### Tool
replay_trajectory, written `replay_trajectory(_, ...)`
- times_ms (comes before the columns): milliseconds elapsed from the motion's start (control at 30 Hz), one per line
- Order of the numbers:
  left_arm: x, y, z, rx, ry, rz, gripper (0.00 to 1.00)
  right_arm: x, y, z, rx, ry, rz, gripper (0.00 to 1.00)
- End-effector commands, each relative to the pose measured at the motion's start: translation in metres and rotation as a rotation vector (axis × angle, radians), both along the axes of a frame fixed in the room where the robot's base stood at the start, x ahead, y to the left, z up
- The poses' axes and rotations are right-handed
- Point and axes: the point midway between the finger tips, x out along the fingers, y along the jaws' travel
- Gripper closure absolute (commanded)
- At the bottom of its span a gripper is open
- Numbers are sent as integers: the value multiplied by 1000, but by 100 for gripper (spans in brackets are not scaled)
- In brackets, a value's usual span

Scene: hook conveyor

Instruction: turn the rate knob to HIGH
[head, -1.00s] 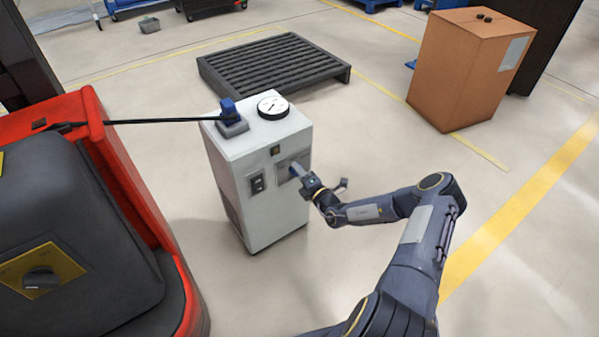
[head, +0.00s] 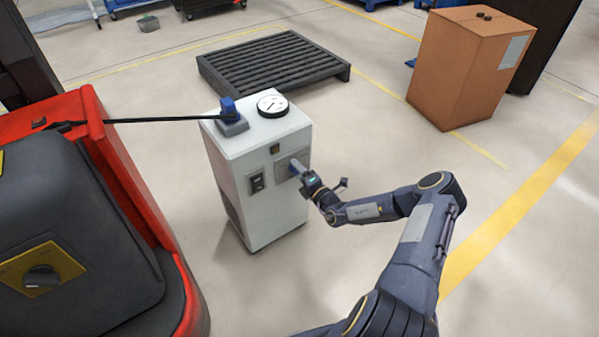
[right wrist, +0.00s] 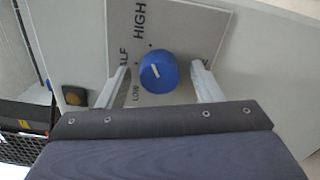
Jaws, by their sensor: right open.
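The blue rate knob (right wrist: 158,72) sits on a grey label plate (right wrist: 190,30) with HIGH, a partly hidden HALF and LOW printed sideways. Its white line slants from upper left to lower right, its upper end towards the gap between HALF and HIGH. My right gripper (right wrist: 161,66) is open, one finger on each side of the knob, with a visible gap to both. In the head view my right gripper (head: 298,169) is at the front plate of the white cabinet (head: 235,175) and hides the knob. My left gripper is out of view.
A round gauge (head: 272,104) and a blue-topped block (head: 231,118) with a black cable stand on the cabinet. A red and dark machine (head: 110,170) is close on the left. A dark pallet (head: 275,65) and a brown box (head: 465,70) stand behind. Floor to the right is clear.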

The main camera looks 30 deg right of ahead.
Motion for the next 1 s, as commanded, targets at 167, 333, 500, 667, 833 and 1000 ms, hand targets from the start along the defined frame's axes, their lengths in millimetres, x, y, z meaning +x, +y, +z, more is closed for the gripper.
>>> replay_trajectory(167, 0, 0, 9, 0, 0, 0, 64, -21, -3, 2, 1, 4, -1, 40)
replay_trajectory(333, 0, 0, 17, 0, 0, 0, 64, -51, -5, 2, 2, 4, -3, 40)
replay_trajectory(500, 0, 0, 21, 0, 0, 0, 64, -71, -6, 0, 1, 3, -2, 40)
replay_trajectory(667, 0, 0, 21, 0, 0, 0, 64, -78, -6, 0, 0, 1, 0, 40)
replay_trajectory(833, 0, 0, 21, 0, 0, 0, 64, -77, -6, -1, 0, 1, 0, 40)
replay_trajectory(1000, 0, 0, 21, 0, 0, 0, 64, -77, -6, 0, 0, 1, 0, 40)
